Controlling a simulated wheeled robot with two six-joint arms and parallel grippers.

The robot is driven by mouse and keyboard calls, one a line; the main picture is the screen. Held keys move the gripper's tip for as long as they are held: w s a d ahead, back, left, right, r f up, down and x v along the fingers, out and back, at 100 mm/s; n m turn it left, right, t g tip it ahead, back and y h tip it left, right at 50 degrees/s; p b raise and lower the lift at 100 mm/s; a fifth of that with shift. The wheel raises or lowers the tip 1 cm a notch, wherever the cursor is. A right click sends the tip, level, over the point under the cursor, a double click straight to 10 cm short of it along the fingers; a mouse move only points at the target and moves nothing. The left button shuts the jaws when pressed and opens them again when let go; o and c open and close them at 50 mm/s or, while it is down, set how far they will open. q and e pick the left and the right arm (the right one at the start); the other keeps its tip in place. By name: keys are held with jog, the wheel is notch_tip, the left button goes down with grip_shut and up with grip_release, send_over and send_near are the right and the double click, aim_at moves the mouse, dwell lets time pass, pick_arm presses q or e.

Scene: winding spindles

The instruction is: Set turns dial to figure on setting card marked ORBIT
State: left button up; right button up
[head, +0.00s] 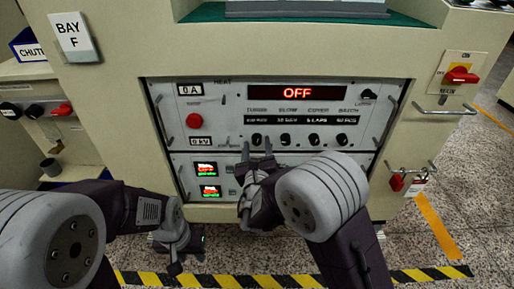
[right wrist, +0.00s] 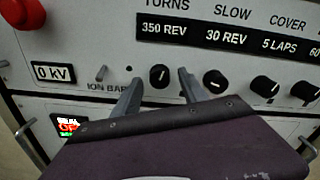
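The turns dial (head: 256,139) is the leftmost black knob in the panel's lower row. In the right wrist view the dial (right wrist: 159,76) has a white pointer mark, and the TURNS window (right wrist: 164,28) above reads 350 REV. My right gripper (head: 257,147) is open, its two fingers to the left and right of the dial; I cannot tell whether they touch it. The fingers also show in the right wrist view (right wrist: 160,88). My left gripper (head: 184,250) hangs low, left of the right arm, and its opening is unclear. I see no card marked ORBIT.
Further knobs (right wrist: 215,81) stand close to the right of the dial. A small toggle (right wrist: 101,73) and a 0 kV display (right wrist: 53,73) are to its left. A red button (head: 194,121) and metal handles protrude from the panel. The large display (head: 297,93) reads OFF.

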grip_shut()
jog(key=n+p, duration=0.2)
jog(key=shift+r+n+p, duration=0.15)
jog(key=shift+n+p, duration=1.4)
jog(key=shift+n, duration=0.35)
jog(key=shift+o, duration=0.2)
grip_release()
